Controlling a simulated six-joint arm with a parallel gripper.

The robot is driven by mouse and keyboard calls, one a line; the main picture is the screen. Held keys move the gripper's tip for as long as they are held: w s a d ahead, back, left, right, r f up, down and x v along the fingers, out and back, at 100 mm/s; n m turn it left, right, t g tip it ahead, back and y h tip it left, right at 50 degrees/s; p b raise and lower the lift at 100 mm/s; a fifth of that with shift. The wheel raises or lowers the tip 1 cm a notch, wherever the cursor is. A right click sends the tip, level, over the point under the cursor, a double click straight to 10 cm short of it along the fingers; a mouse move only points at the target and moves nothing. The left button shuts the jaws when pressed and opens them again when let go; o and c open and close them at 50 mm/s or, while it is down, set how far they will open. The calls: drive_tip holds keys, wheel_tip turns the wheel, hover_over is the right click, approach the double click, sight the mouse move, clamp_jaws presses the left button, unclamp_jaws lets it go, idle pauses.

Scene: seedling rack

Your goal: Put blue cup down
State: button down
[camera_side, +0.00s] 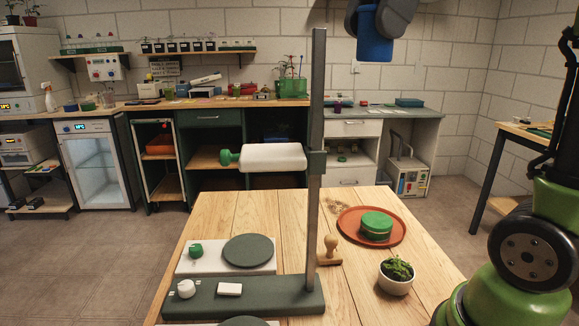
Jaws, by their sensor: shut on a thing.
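The blue cup (374,36) is at the top of the side view, high above the table's back right part. My gripper (376,10) is shut on the cup's upper part and holds it upright in the air. The frame's top edge cuts off most of the gripper. The wooden table (288,212) is below, well apart from the cup.
An orange saucer (345,226) bears a green round thing (376,224). A tall grey post (317,120) on a dark green base (262,300) carries a white cylinder (272,157). A wooden stamp-like thing (329,249), a potted plant (396,283) and a white plate (210,264) stand nearby.

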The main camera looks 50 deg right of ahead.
drive_tip(key=w+d+f+m+t+h, duration=0.1)
drive_tip(key=w+d+f+m, duration=0.2)
drive_tip(key=w+d+f, duration=0.5)
drive_tip(key=w+d+f+m+t, duration=0.1)
drive_tip(key=w+d+f+m, duration=0.3)
drive_tip(key=w+f, duration=0.6)
drive_tip(key=w+d+f, duration=0.1)
drive_tip(key=w+f, duration=0.1)
drive_tip(key=f, duration=0.5)
drive_tip(key=w+d+f+m+h, duration=0.1)
drive_tip(key=w+f, duration=0.2)
drive_tip(key=f, duration=0.4)
drive_tip(key=w+d+f+m, duration=0.1)
drive_tip(key=w+d+f, duration=0.1)
drive_tip(key=f, duration=0.4)
drive_tip(key=shift+w+d+f, duration=0.1)
drive_tip(key=shift+w+f, duration=0.3)
drive_tip(key=shift+w, duration=0.15)
drive_tip(key=shift+f, duration=2.05)
drive_tip(key=shift+f, duration=0.1)
drive_tip(key=c, duration=1.1)
unclamp_jaws()
drive_tip(key=shift+f, duration=0.1)
drive_tip(key=o, duration=0.4)
